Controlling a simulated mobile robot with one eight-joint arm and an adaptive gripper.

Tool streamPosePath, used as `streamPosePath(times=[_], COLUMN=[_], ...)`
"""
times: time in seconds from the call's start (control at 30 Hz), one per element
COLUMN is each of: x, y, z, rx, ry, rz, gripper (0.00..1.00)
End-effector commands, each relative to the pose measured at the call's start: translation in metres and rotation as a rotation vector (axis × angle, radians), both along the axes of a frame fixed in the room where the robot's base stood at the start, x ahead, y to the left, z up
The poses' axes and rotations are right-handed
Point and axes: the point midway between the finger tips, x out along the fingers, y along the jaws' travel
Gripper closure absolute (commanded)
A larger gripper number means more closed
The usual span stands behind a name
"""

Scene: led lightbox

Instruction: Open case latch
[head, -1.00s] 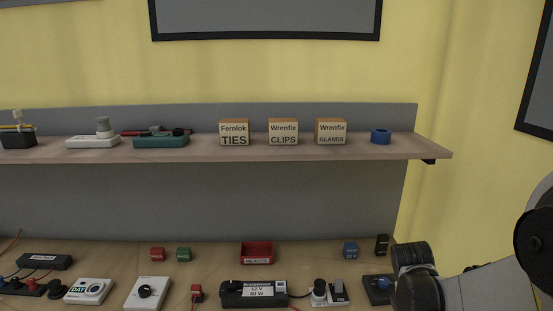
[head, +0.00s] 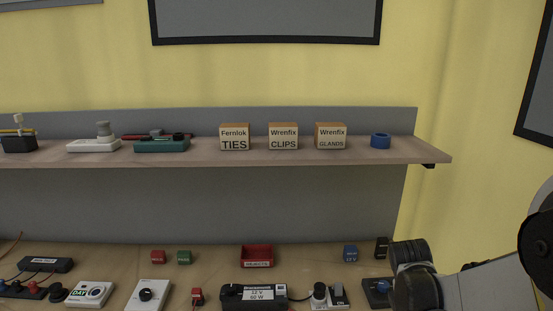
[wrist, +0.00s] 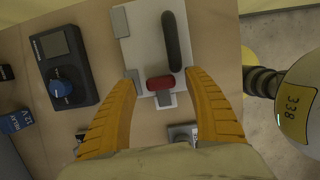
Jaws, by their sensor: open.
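My gripper (wrist: 165,77) is open in the wrist view, with its two yellow fingers spread on either side of a small red oblong piece (wrist: 160,83). The red piece sits at the lower edge of a pale plate (wrist: 145,55), with a small grey tab (wrist: 166,99) just below it. A long dark bar (wrist: 171,42) lies along the plate above and right of the red piece. I cannot tell for sure which of these parts is the case latch. No contact between the fingers and the red piece shows. The gripper is outside the head view.
A dark box with a blue knob (wrist: 62,70) lies left of the plate. The bench also holds a red bin (head: 257,257), a 12 V power unit (head: 253,296) and a white dial box (head: 148,294). A shelf (head: 300,158) with labelled boxes runs above.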

Motion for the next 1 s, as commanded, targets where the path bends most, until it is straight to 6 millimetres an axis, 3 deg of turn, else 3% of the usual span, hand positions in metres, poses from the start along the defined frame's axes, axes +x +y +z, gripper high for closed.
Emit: streamPosePath(times=[0.2,0.63,1.0], x=[0.0,0.0,-0.001], y=[0.004,0.006,0.015], z=[0.018,0.023,0.06], rx=[0.0,0.0,0.0], ry=[0.0,0.0,0.0], rz=[0.0,0.0,0.001], gripper=[0.39,0.39,0.39])
